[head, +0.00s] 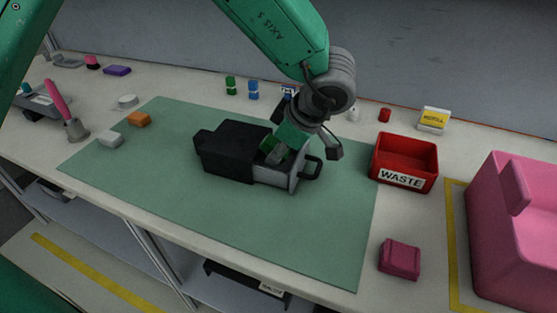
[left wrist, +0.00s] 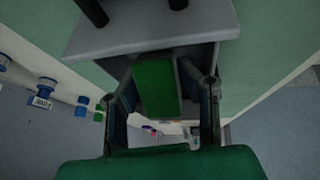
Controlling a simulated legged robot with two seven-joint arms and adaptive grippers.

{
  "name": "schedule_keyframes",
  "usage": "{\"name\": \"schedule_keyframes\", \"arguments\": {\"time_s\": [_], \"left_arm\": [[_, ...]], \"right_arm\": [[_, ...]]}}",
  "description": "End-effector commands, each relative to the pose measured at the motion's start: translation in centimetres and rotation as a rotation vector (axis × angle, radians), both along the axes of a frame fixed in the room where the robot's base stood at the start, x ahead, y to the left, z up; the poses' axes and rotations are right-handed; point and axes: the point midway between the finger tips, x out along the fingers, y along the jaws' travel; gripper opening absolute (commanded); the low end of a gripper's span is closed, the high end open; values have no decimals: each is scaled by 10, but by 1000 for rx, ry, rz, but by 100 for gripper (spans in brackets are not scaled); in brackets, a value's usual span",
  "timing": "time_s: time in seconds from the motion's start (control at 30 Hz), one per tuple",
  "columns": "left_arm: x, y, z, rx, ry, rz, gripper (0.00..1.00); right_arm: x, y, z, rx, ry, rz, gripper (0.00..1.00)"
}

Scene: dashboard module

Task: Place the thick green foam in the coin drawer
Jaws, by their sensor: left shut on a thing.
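The black dashboard module (head: 228,150) lies on the green mat, with its grey coin drawer (head: 297,178) pulled out to the right. The drawer's dark handle (head: 312,168) faces right. My left gripper (head: 274,152) is over the drawer, pointing down, and shut on the thick green foam (head: 268,146). In the left wrist view the green foam (left wrist: 156,88) shows between the two fingers, close to the inner side of the grey drawer front (left wrist: 150,35). I cannot tell whether the foam touches the drawer floor. My right gripper is not in view.
The green mat (head: 180,195) has free room in front of the module. A red WASTE bin (head: 405,160) stands to the right, with a dark pink block (head: 399,258) and a large pink object (head: 520,235) beyond. Small coloured blocks and containers stand behind and left.

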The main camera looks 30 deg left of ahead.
Motion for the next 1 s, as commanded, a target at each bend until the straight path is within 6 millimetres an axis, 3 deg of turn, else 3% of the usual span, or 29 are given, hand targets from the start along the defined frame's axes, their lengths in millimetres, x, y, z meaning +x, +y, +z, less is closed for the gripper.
{"name": "schedule_keyframes", "arguments": {"time_s": [0.03,0.1,0.4,0.43,0.47,0.5,0.83,1.0], "left_arm": [[-2,1,-15,-1,8,1,8],[-2,2,-23,-3,8,1,7],[-3,0,-23,0,5,1,6],[-2,0,-23,0,5,1,39],[-2,0,-23,0,5,1,50],[-2,0,-22,0,5,1,52],[-2,-2,-18,-1,3,0,52],[-4,-13,5,-2,0,0,52]], "right_arm": [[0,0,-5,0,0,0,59],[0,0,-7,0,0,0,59],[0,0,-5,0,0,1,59],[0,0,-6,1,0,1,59],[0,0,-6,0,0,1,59],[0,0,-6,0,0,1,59],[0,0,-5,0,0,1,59],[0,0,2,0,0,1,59]]}}
